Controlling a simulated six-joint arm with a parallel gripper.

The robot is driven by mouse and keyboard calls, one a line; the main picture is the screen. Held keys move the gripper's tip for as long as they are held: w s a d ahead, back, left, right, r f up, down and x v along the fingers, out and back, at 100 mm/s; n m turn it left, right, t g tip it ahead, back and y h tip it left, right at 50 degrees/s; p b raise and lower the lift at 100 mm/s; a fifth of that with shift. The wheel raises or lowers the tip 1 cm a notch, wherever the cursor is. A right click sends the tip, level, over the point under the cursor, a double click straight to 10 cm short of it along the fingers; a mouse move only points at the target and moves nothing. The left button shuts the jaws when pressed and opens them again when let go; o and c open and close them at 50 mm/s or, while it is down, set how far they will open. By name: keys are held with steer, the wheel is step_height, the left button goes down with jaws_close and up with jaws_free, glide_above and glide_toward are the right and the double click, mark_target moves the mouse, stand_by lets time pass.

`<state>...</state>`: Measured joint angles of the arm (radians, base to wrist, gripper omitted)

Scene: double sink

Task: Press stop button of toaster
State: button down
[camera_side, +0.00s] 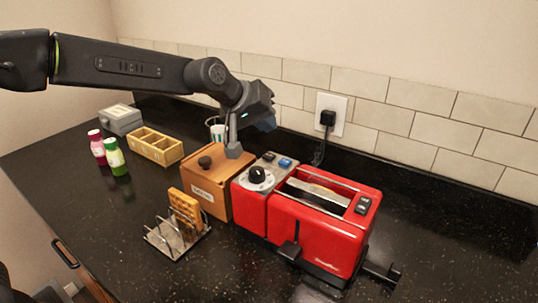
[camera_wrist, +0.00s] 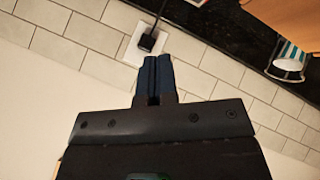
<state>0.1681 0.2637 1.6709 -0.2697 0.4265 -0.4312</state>
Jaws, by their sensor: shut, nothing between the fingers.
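The red toaster (camera_side: 318,238) stands on the dark counter. Its left control section has a black knob (camera_side: 257,175) on a pale dial, with a grey button (camera_side: 268,156) and a blue button (camera_side: 285,163) behind it. Dark switches (camera_side: 362,205) sit on its right end. I cannot read any label, so which one is the stop button is unclear. The toaster's buttons are not visible there.
A wooden box (camera_side: 205,184) with a dark knob stands against the toaster's left side. A plug (camera_side: 327,118) sits in the wall outlet. A divided tray (camera_side: 155,147) and two bottles (camera_side: 114,157) stand left.

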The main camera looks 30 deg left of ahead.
mark_target(267, 154)
steer(key=shift+f, duration=2.05)
stand_by(0.5)
steer(key=shift+f, duration=0.4)
steer(key=shift+f, duration=0.5)
stand_by(0.5)
steer(key=shift+r, duration=0.9)
steer(key=shift+r, duration=2.55)
